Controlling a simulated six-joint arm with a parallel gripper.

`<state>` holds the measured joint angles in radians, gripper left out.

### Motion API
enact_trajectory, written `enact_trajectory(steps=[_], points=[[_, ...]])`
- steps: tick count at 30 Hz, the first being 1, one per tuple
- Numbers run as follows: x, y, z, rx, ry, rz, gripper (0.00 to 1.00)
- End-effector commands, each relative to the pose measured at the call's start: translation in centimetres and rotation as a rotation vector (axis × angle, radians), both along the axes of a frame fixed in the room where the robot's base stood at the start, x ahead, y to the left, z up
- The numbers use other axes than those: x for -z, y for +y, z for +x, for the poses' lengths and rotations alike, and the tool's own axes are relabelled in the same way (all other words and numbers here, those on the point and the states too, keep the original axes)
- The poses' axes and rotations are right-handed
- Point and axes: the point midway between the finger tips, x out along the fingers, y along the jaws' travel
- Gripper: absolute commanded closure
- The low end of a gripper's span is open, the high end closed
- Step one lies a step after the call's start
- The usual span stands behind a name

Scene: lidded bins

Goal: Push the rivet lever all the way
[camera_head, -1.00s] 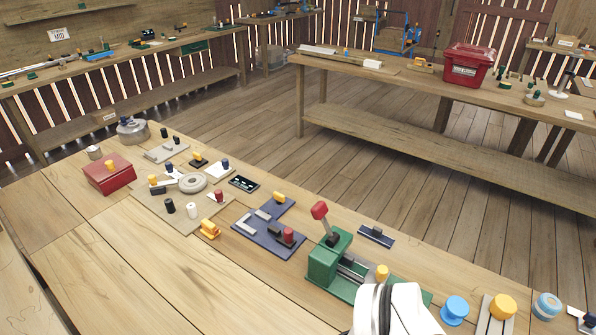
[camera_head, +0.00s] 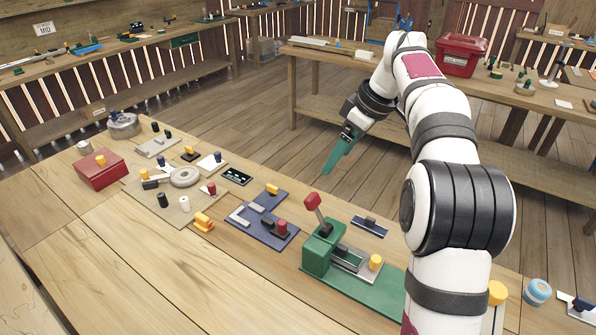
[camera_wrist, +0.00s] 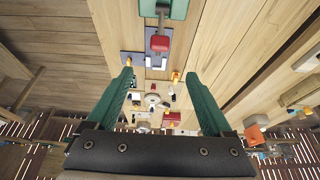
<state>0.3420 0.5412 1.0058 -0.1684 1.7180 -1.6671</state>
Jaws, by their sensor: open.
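The rivet lever (camera_head: 312,201) has a red grip on a dark stem and stands tilted up from a green press body (camera_head: 318,256) on the front table. In the wrist view the red lever grip (camera_wrist: 159,43) is at the top centre, in front of the green body (camera_wrist: 165,8). My gripper (camera_head: 334,163) is above and behind the lever, apart from it, with its green fingers slanting down. In the wrist view my gripper (camera_wrist: 159,74) has its two fingers wide apart with nothing between them.
A yellow knob (camera_head: 376,261) sits on the press slide. A dark blue plate (camera_head: 259,224) with blocks is left of the press, and a small dark blue fixture (camera_head: 370,226) is behind it. A red box (camera_head: 101,171) is farther left. The table's near left part is clear.

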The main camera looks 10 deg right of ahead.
Motion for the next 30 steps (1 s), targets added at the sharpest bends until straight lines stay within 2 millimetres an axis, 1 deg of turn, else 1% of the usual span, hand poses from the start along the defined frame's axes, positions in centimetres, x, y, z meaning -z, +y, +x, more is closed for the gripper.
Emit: enact_trajectory(steps=[2, 4, 12, 16, 21, 24, 30], points=[[0.8, 0.2, 0.3, -0.010, -0.002, -0.002, 0.15], [2.3, 0.7, 0.7, -0.009, 0.000, -0.001, 0.15], [9.6, 2.9, 2.8, -0.007, 0.001, -0.002, 0.15], [12.2, 3.6, 3.5, -0.006, 0.000, -0.003, 0.15], [14.0, 4.1, 4.1, -0.006, -0.002, -0.003, 0.15], [14.3, 4.2, 4.2, -0.005, -0.003, -0.005, 0.15], [14.3, 4.2, 4.3, -0.005, -0.004, -0.005, 0.15]])
